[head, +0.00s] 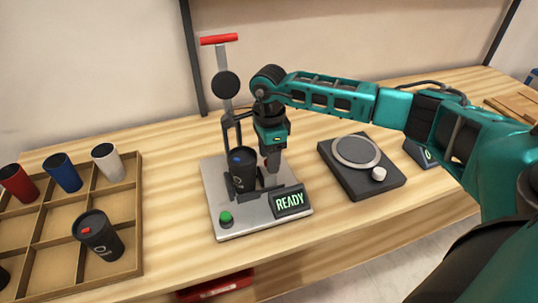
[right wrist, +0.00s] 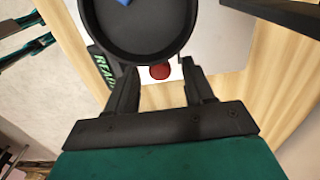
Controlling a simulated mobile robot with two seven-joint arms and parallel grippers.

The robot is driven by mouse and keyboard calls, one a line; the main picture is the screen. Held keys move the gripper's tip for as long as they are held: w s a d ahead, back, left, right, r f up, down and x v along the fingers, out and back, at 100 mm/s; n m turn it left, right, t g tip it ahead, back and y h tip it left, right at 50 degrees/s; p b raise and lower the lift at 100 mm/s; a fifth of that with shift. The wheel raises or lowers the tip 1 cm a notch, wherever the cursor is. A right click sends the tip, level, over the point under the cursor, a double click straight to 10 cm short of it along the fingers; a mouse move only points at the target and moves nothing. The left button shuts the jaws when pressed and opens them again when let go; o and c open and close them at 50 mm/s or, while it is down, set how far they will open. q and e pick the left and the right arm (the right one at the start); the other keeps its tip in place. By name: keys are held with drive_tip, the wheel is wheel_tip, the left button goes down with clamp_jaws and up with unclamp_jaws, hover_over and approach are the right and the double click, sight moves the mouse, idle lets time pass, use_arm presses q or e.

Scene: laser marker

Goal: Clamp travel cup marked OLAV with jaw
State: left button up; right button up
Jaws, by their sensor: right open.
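A black travel cup (head: 242,172) with a blue spot on its top stands upright on the marker's grey plate (head: 228,222). Its lettering is too small to read fully. Its round top also shows in the right wrist view (right wrist: 135,35). Dark jaw bars (head: 262,197) lie low by the cup; contact with it cannot be told. My right gripper (head: 272,162) points down just right of the cup, open. In the right wrist view a round red knob (right wrist: 160,72) lies between its fingers, with a gap each side.
A READY display (head: 290,203) and green button (head: 226,217) are at the plate's front. A red-handled column (head: 222,85) rises behind the cup. A wooden tray (head: 125,205) at left holds several cups. A dark turntable device (head: 362,165) stands right.

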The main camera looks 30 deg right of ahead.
drive_tip(key=shift+f, duration=0.25)
clamp_jaws()
idle(0.3)
